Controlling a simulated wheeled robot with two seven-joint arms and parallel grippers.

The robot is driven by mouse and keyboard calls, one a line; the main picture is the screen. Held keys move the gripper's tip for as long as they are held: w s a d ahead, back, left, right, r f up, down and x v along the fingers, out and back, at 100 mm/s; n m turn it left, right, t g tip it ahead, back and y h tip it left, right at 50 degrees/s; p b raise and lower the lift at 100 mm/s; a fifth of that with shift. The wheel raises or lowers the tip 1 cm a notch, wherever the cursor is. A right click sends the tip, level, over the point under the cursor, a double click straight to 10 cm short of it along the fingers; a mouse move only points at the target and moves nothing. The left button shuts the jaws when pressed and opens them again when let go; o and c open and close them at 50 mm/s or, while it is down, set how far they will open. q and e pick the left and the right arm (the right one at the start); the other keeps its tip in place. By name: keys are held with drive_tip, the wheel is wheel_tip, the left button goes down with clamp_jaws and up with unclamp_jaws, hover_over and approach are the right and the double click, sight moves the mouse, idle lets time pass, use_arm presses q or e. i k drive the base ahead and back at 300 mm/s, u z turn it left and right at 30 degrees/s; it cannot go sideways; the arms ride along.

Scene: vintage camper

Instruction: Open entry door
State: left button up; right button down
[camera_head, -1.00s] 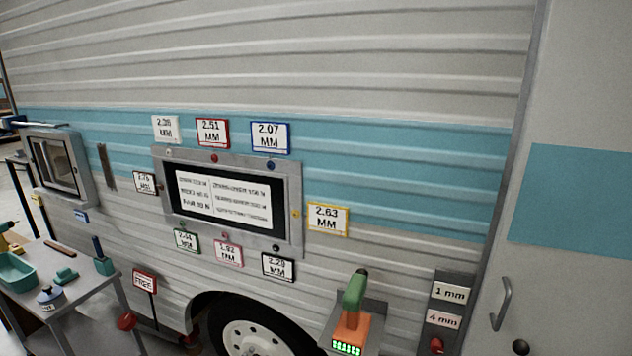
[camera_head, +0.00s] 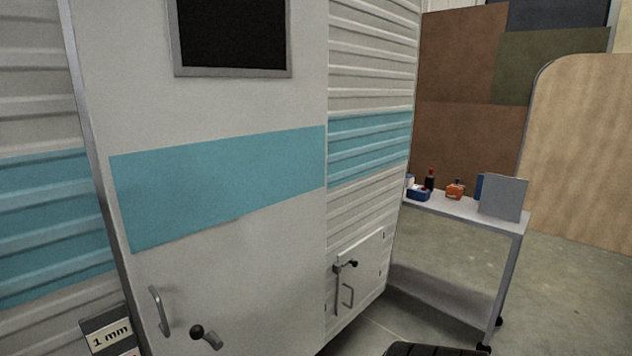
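The entry door (camera_head: 250,250) of the camper is shut in the middle-left of the head view. It is pale grey with a teal band (camera_head: 220,185) and a dark window (camera_head: 232,35) at the top. A grey pull handle (camera_head: 159,311) sits low near its left edge. A dark round knob with a lever (camera_head: 200,332) is just right of the handle. Neither of my grippers shows in this view.
A small hatch (camera_head: 362,270) with a latch and handle is right of the door. A grey cart (camera_head: 450,207) with bottles and small boxes stands further right. A dark tyre-like object (camera_head: 435,350) shows at the bottom edge. Open floor (camera_head: 570,290) lies at right.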

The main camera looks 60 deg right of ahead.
sight(208, 120)
drive_tip(key=z, duration=1.15)
drive_tip(key=k, duration=0.35)
drive_tip(key=z, duration=0.4)
drive_tip(key=i, duration=0.5)
drive_tip(key=u, duration=0.05)
drive_tip(key=k, duration=1.35)
drive_tip(key=z, duration=0.75)
drive_tip(key=i, duration=1.3)
drive_tip(key=u, duration=0.5)
